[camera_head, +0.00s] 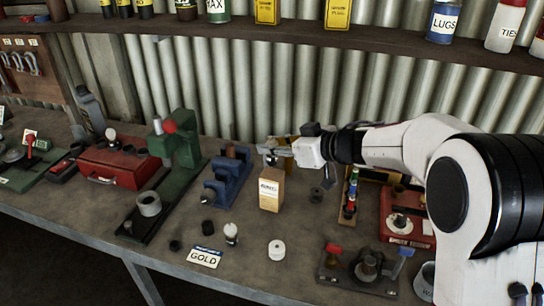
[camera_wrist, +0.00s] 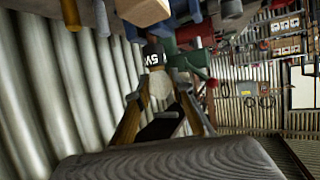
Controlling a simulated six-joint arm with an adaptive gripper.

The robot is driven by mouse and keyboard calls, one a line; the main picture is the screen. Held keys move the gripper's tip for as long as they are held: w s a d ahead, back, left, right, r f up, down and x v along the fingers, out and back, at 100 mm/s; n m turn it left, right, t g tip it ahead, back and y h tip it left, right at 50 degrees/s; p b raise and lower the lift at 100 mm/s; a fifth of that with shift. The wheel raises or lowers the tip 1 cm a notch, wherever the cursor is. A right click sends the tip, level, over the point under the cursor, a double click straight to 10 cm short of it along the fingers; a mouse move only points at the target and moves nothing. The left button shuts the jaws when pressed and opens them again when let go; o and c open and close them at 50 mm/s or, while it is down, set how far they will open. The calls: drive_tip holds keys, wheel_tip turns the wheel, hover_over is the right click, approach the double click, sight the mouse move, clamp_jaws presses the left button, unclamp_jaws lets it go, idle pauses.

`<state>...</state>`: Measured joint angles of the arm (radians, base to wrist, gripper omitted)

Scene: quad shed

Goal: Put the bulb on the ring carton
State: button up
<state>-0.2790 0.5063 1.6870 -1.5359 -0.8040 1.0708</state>
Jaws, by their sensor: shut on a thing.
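The ring carton (camera_head: 271,190) is a tan box with a white label, upright on the bench near the middle. In the wrist view its tan end (camera_wrist: 145,12) shows at the top edge. My gripper (camera_head: 272,150) is above the carton in the head view. In the wrist view my gripper (camera_wrist: 160,98) is shut on the bulb (camera_wrist: 160,84), which has a cream body and a dark, lettered part. In the head view the bulb is small and partly hidden by the fingers, just over the carton top. I cannot tell whether they touch.
A blue stand (camera_head: 229,178) and a green press (camera_head: 180,145) are left of the carton. A small white-topped item (camera_head: 231,234), a GOLD sign (camera_head: 205,257) and a white roll (camera_head: 277,250) lie in front. A rack with coloured pieces (camera_head: 350,195) stands to the right.

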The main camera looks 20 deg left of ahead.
sight(276, 157)
drive_tip(key=shift+f, duration=1.85)
drive_tip(key=shift+f, duration=0.1)
drive_tip(key=o, duration=1.1)
drive_tip(key=shift+d+r, duration=0.2)
drive_tip(key=v, duration=1.1)
drive_tip(key=shift+s+d, duration=0.2)
drive_tip(key=shift+d, duration=0.05)
drive_tip(key=shift+r, duration=0.15)
